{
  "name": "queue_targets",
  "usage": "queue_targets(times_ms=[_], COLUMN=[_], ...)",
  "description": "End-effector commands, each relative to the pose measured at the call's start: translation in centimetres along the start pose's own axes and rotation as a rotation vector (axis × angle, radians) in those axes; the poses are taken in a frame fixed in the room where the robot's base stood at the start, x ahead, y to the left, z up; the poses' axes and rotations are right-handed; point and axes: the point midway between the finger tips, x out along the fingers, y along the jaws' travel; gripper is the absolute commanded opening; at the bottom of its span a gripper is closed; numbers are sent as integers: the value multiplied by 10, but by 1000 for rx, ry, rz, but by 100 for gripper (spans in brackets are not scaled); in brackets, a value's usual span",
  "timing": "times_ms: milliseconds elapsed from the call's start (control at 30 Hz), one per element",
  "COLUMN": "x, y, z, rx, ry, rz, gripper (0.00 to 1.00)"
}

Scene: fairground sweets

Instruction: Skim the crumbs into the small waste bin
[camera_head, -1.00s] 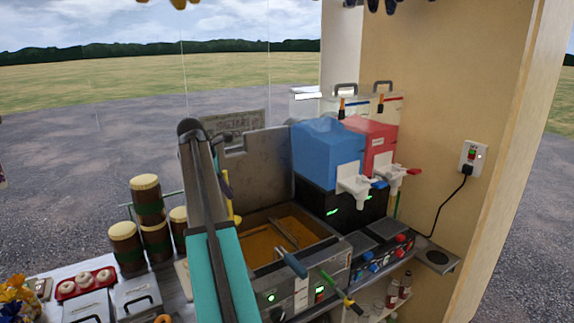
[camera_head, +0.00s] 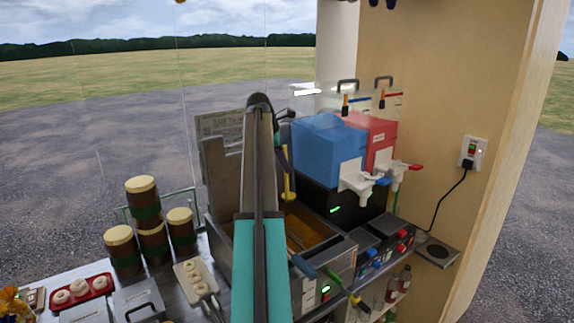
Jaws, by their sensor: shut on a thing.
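My arm rises in front of the fryer, and my gripper (camera_head: 283,157) hangs past its top end, small and partly hidden. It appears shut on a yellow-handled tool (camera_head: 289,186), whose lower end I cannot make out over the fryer. The fryer (camera_head: 335,262) is a steel box with brown oil (camera_head: 306,229), partly hidden by my arm. I cannot make out crumbs or a waste bin.
Blue (camera_head: 327,150) and red (camera_head: 374,141) drink tanks stand behind the fryer on the right. A control box (camera_head: 384,245) and a small shelf with a dark round spot (camera_head: 437,251) are right of it. Brown jars (camera_head: 144,198) and a red doughnut tray (camera_head: 84,289) stand left.

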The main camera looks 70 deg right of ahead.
Motion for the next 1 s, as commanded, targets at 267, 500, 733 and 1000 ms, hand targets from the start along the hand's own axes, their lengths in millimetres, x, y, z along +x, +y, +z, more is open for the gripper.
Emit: queue_targets(times_ms=[267, 500, 733, 1000], x=[2, 9, 20, 35], y=[0, -1, -4, -8], z=[4, 2, -2, -7], rx=[5, 6, 6, 6], ry=[-1, -2, -2, -2], rz=[-1, -2, -2, -3], gripper=[0, 0, 0, 0])
